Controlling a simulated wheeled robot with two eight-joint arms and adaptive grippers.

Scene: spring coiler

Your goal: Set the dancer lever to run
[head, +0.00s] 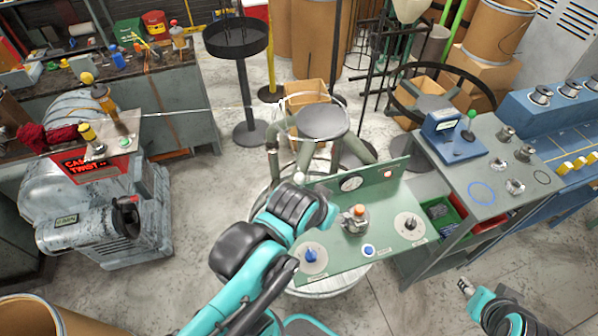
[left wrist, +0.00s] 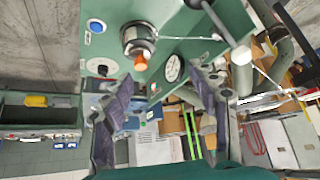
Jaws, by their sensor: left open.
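The green control panel (head: 375,225) carries a lever whose white ball end (head: 299,178) shows just beyond my left wrist. In the left wrist view a dark rod with a white ball (left wrist: 241,54) reaches in from the top, near the right finger. I take this as the dancer lever; its run mark is not readable. My left gripper (left wrist: 160,78) is open and empty, its two fingers spread, the ball outside the gap on the right. In the head view my own arm hides these fingers. My right gripper (head: 467,288) is at the lower right, away from the panel; its jaws are unclear.
The panel also has a blue knob (head: 311,255), an orange-topped metal part (head: 355,217), a black knob (head: 410,222) and a blue button (head: 368,250). A stool (head: 323,122) stands behind it. A blue box with a green-ball lever (head: 470,117) sits on the right bench.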

